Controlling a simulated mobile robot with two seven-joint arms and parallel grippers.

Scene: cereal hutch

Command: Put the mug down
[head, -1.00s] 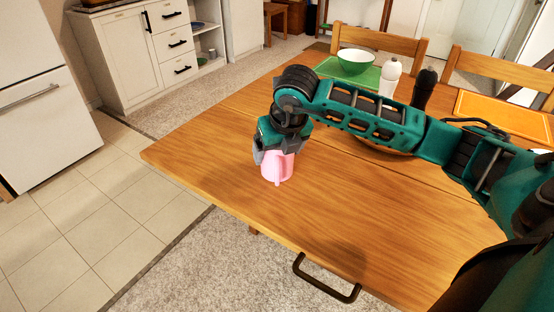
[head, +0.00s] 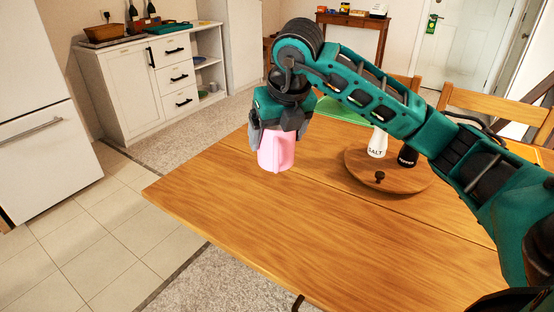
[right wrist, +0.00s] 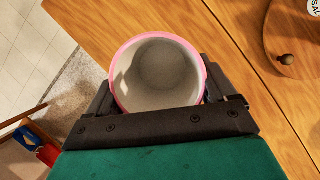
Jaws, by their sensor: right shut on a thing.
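The pink mug (head: 275,152) is upright in my right gripper (head: 277,128). The gripper is shut on it, and the mug appears held above the wooden table (head: 270,215), near its far left edge. In the right wrist view, I look into the mug (right wrist: 157,75), which has a pink rim and an empty pale inside. The fingers of my right gripper (right wrist: 160,100) are at the mug's sides. My left gripper is not in view.
A round wooden board (head: 415,185) bears a white salt shaker (head: 377,143) and a dark pepper shaker (head: 407,156). A green mat (head: 342,110) lies behind my arm. Chairs (head: 497,105) stand at the far side. The table's front left is clear.

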